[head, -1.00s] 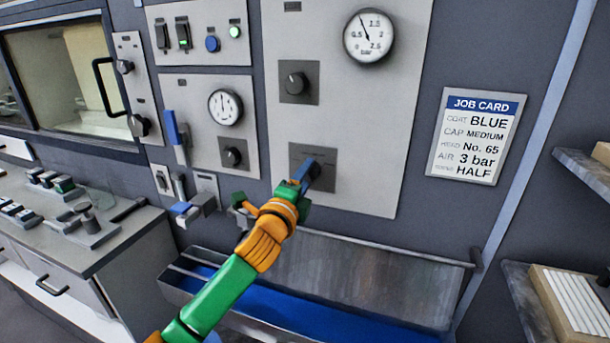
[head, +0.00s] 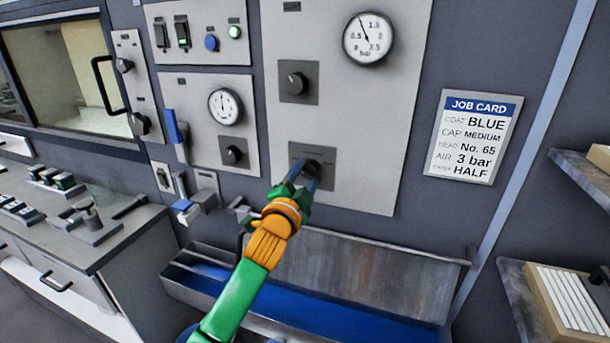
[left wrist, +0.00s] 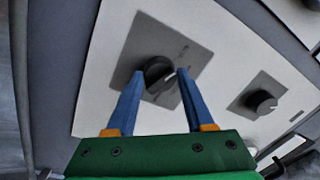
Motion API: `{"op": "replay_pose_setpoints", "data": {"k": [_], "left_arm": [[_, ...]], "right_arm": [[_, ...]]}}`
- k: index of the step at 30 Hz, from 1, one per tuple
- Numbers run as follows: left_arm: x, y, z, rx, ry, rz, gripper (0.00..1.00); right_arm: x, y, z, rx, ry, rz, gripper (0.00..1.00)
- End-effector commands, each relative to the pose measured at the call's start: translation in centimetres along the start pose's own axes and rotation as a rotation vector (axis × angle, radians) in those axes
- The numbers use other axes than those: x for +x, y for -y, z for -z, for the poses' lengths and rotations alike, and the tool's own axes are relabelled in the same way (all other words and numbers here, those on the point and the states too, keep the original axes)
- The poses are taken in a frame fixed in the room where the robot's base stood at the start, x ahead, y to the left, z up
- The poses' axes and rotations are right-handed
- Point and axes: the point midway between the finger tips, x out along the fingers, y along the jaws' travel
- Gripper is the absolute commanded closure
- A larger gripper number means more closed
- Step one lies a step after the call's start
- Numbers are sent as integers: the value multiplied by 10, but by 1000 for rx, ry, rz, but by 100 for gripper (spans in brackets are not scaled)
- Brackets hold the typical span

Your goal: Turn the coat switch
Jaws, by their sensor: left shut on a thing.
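The coat switch is taken to be the dark round knob (head: 316,167) on a grey square plate low on the tall light panel; its lettering is too small to read. The fingers partly hide the knob in the head view. My right gripper is not in view.
Another knob (head: 297,83) and a pressure gauge (head: 368,38) are higher on the same panel. A job card (head: 474,136) on the right reads coat BLUE. A metal trough (head: 215,290) with a blue inside lies below. Shelves (head: 582,172) stand at the right.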

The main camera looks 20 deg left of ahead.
Motion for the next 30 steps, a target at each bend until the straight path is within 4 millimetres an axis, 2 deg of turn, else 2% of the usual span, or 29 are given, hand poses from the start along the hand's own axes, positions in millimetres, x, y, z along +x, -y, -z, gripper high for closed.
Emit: {"op": "replay_pose_setpoints", "data": {"k": [18,19,21,30], "left_arm": [[0,-3,-2,-37,6,-7,100],[0,-3,-2,-37,6,-7,39],[0,-3,-1,-36,5,-6,20],[0,-1,-1,-35,4,-2,18]], "right_arm": [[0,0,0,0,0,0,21],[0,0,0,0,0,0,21],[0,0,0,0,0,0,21],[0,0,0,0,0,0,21]]}}
